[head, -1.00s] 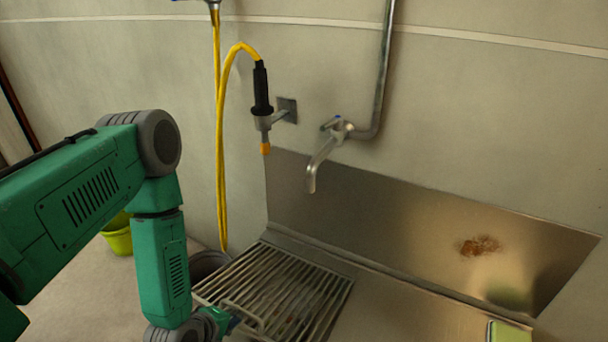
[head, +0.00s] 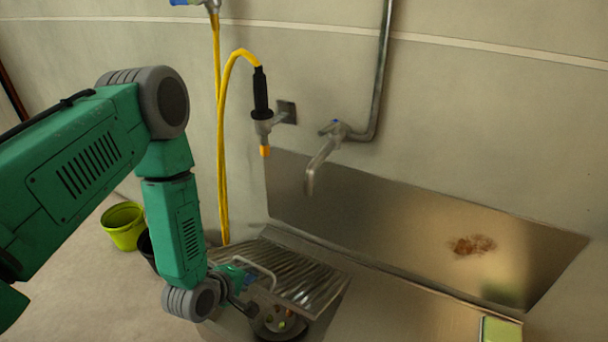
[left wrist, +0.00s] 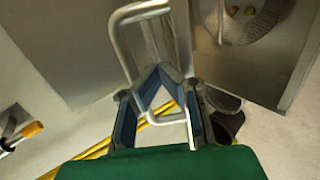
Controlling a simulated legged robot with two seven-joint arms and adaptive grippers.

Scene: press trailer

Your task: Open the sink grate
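The metal sink grate (head: 312,280) is tilted up, its near side raised off the sink, in the head view. Its bent-rod handle (head: 262,268) also shows in the left wrist view (left wrist: 141,11). My left gripper (head: 244,284) is at the handle. In the left wrist view, the blue-padded fingers of my left gripper (left wrist: 160,76) meet at their tips, with the handle rod passing between them. Below the grate, a round drain strainer (left wrist: 236,22) with small coloured bits shows. My right gripper is out of view.
A steel tap (head: 318,168) and a spray nozzle (head: 261,95) with a yellow hose stand on the wall above the sink. A green sponge (head: 500,329) lies at the front right. A yellow-green bucket (head: 123,226) stands on the floor at left.

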